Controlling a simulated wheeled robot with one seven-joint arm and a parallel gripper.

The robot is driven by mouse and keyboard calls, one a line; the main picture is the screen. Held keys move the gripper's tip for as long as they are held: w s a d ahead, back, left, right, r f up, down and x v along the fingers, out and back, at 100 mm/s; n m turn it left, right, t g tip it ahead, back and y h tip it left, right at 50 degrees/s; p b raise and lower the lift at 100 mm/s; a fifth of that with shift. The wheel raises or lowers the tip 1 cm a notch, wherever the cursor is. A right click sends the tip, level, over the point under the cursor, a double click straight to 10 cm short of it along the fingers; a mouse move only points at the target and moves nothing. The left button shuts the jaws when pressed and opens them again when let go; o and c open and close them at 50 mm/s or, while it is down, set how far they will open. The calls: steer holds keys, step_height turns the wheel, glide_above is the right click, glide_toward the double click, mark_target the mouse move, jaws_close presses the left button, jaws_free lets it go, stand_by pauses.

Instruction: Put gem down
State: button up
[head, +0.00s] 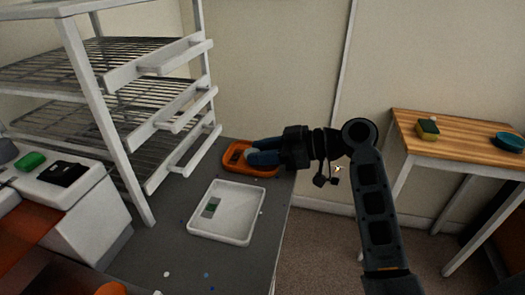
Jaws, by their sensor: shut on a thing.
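My gripper (252,151) reaches in from the right, with its blue fingers low over the orange tray (231,171) at the back of the grey bench. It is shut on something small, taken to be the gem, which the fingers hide. I cannot tell whether the fingers touch the tray. A dark patch shows in the orange tray just left of the fingertips. In front stands a white tray (243,226) with a small grey-green piece (211,207) in its left part.
A white wire rack (120,100) rises at the left, close to the orange tray. A white machine (80,205) stands at front left. Small bits lie scattered on the bench (235,268). A wooden table (460,135) with a sponge (427,129) and a teal dish (510,141) is at right.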

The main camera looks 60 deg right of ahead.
steer(key=o, duration=1)
steer(key=shift+r, duration=0.1)
steer(key=shift+s+r, duration=0.1)
steer(key=v, duration=1.1)
steer(key=shift+s+d+r, duration=0.1)
steer(key=shift+s+d, duration=0.05)
steer(key=shift+s, duration=0.2)
